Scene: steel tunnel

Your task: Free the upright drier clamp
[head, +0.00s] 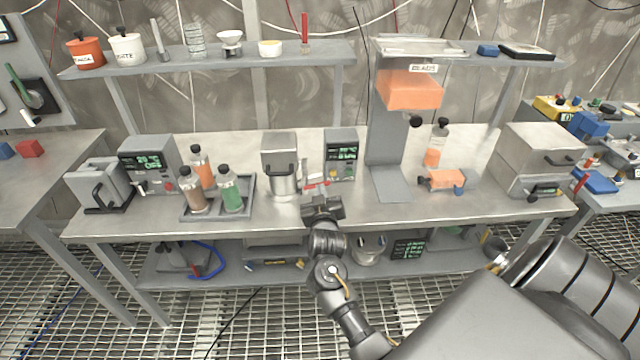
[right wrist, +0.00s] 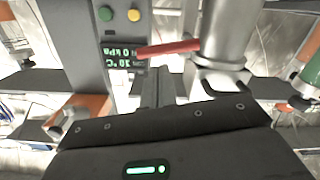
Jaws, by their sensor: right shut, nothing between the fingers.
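A grey upright unit (head: 279,148) with a steel pot (head: 284,183) stands mid-bench. A red lever (head: 317,185) sticks out sideways beside the pot, and looks like the clamp handle. In the right wrist view the red lever (right wrist: 170,48) lies nearly level, between the steel cylinder (right wrist: 222,35) and a grey display box. My right gripper (head: 322,202) is at the bench's front edge, just in front of the lever. Its fingers (right wrist: 157,88) are shut and empty, beneath the lever in the wrist picture; I cannot tell whether they touch it. My left gripper is not in view.
The display box (head: 341,153) stands right of the lever. A bottle tray (head: 217,212) is to the left. A tall stand (head: 388,150) with an orange hopper (head: 409,91) is to the right. A shelf (head: 225,58) runs above the bench. Bare bench top lies between these things.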

